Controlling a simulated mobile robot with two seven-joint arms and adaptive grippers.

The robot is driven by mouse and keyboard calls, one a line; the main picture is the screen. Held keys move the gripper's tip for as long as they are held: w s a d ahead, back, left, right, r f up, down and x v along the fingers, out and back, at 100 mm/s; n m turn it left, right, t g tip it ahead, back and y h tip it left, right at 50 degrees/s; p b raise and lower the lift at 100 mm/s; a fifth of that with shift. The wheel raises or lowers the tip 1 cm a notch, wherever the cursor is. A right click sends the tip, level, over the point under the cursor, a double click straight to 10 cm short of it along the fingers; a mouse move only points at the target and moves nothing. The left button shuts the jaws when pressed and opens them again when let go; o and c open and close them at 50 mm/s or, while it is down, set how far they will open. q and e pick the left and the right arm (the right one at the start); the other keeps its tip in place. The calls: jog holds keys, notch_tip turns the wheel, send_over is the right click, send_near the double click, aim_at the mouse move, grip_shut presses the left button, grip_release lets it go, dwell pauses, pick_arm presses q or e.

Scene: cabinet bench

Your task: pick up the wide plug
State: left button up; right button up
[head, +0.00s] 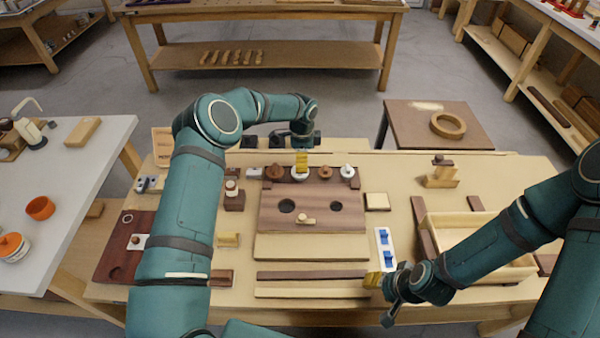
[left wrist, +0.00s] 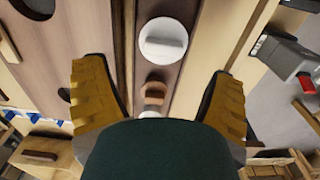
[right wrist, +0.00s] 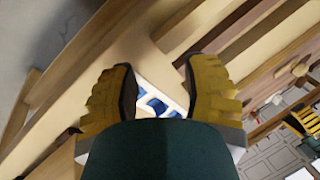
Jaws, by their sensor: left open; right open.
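A row of round plugs stands along the back of the brown board (head: 265,215). A white plug (head: 299,175) with a bar handle is in this row; it looks widest in the left wrist view (left wrist: 163,41), though that is also the nearest there. Brown plugs (head: 275,173) (head: 325,172) stand on either side, and another white plug (head: 347,172) stands at the right end. My left gripper (head: 301,160) is open and empty just above the white plug, pointing down. My right gripper (head: 374,281) is open and empty near the bench's front.
The board has two dark holes (head: 287,205) (head: 335,206) and a small pale knob (head: 306,219). A white panel with blue switches (head: 384,238) lies beside my right gripper. A wooden tray (head: 525,272) stands right. Small blocks stand left of the board.

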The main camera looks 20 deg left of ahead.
pick_arm(q)
jog(key=shift+w+a+f, duration=0.15)
jog(key=shift+f, duration=2.45)
jog(key=c, duration=1)
